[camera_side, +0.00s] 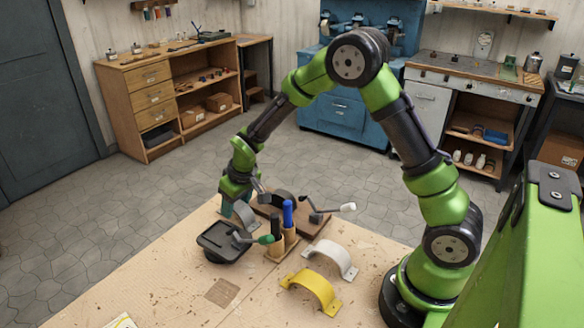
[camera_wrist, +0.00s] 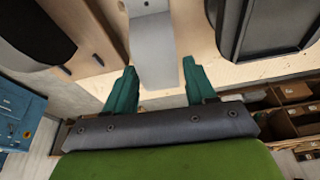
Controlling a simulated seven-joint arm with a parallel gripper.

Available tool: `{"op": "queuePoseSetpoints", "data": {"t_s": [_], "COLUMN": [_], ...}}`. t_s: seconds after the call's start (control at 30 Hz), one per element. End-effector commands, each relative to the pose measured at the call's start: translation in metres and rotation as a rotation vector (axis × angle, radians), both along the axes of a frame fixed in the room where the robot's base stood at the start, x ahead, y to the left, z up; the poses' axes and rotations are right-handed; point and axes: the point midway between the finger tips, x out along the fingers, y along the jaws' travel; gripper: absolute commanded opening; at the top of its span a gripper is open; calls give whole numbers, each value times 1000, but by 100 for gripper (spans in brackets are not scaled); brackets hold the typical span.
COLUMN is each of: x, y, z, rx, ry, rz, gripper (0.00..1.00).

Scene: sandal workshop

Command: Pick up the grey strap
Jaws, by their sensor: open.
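The grey strap (camera_wrist: 152,45) is a curved band that runs between my two teal fingers in the wrist view. In the side view the grey strap (camera_side: 243,213) shows as a small grey arch beside the fingers, partly hidden. My gripper (camera_wrist: 160,82) is open, with one finger on each side of the strap and a gap visible on both sides. In the side view my gripper (camera_side: 232,205) is low over the far end of the table. I cannot tell whether either finger touches the strap.
A black tray (camera_wrist: 240,45) lies close to the right in the wrist view. A wooden board (camera_side: 318,224) with a dark strap (camera_side: 284,199) is on the other side. A wooden tool holder (camera_side: 276,249), a white strap (camera_side: 330,256) and a yellow strap (camera_side: 315,284) stand nearer my base.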

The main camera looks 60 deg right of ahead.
Motion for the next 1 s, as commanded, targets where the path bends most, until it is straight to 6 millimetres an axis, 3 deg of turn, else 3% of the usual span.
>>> {"op": "queuePoseSetpoints", "data": {"t_s": [0.33,0.57,0.83,1.0], "x": [3,3,3,4], "y": [0,0,0,0], "z": [-8,-8,-5,20], "rx": [1,0,0,1], "ry": [-1,-1,-2,-6], "rz": [-2,-1,-1,-3], "gripper": [54,19,18,18]}}
